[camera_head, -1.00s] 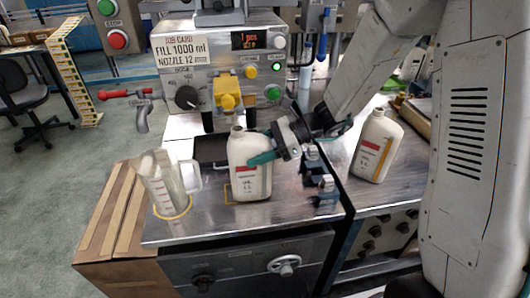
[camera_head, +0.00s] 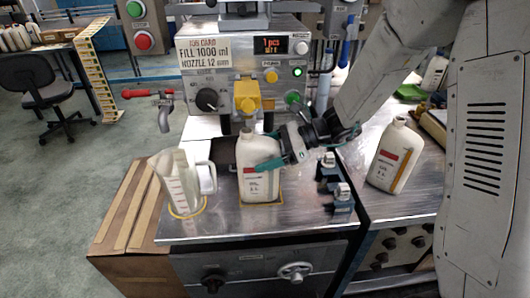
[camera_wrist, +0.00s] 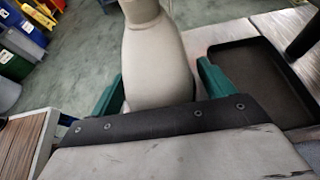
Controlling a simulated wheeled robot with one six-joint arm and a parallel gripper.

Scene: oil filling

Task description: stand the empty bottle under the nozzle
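The white bottle (camera_head: 260,168) with a red-and-white label stands about upright on the steel bench in the head view. Its base appears to be at bench height within a yellow square outline (camera_head: 281,199); any small gap underneath cannot be told. My gripper (camera_head: 270,163) comes from the right with its green fingers around the bottle's body. In the wrist view the bottle (camera_wrist: 155,60) sits between both fingers. The yellow nozzle fitting (camera_head: 246,97) on the filling machine (camera_head: 207,75) is above and behind the bottle's neck. The bottle's cap end looks open.
A clear measuring jug (camera_head: 182,182) stands close on the left within a yellow ring. Dark clamp-like blocks (camera_head: 340,197) stand close on the right. A second white bottle (camera_head: 394,155) is on the right bench. A dark tray (camera_wrist: 262,85) lies beside the bottle.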

